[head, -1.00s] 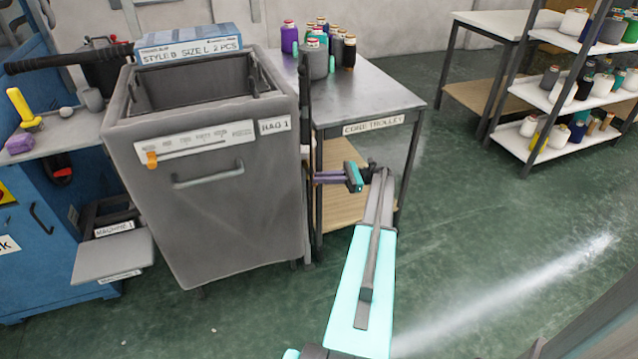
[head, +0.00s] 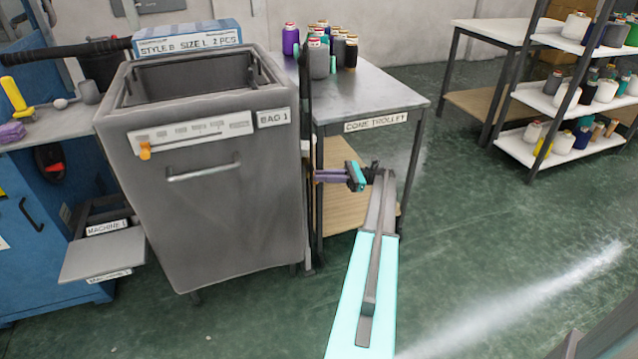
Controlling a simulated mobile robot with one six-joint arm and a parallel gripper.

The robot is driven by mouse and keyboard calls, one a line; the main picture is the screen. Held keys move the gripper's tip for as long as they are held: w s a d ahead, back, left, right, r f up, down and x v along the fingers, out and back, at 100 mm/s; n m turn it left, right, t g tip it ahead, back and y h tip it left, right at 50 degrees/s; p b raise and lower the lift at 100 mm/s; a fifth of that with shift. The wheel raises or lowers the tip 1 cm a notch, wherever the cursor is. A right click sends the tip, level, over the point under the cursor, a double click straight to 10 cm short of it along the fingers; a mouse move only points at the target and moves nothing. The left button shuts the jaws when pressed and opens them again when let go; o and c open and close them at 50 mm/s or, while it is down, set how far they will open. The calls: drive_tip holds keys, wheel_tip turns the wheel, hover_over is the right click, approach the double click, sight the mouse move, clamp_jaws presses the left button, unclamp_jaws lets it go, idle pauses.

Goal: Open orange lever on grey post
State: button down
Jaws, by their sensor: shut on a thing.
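A dark grey post (head: 305,120) stands upright between the right side of the BAG 1 bin and the cone trolley. My gripper (head: 318,176) reaches in from the right, its purple fingers against the post about halfway down. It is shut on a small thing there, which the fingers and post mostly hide. This is where the orange lever appears to be, but its shape and angle cannot be made out. The clear orange piece in view is a small tab (head: 145,151) on the bin's front scale, well left of my gripper.
The grey BAG 1 bin (head: 215,225) is close left of my gripper. The cone trolley (head: 395,97), with several cones on top, stands behind it. A blue machine (head: 40,235) is at the far left. A cone shelf (head: 545,150) is at the right. Open green floor lies between.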

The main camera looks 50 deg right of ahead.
drive_tip(key=shift+w+d+r+t+b, duration=0.15)
drive_tip(key=shift+w+d+t+b, duration=0.5)
drive_tip(key=shift+b, duration=1.6)
drive_tip(key=shift+r+b, duration=0.2)
drive_tip(key=shift+b, duration=0.3)
drive_tip(key=shift+w, duration=0.15)
drive_tip(key=c, duration=1.8)
unclamp_jaws()
drive_tip(key=shift+f, duration=0.1)
drive_tip(key=shift+o, duration=0.2)
drive_tip(key=shift+a+f, duration=0.1)
drive_tip(key=shift+f, duration=0.05)
drive_tip(key=shift+b, duration=0.5)
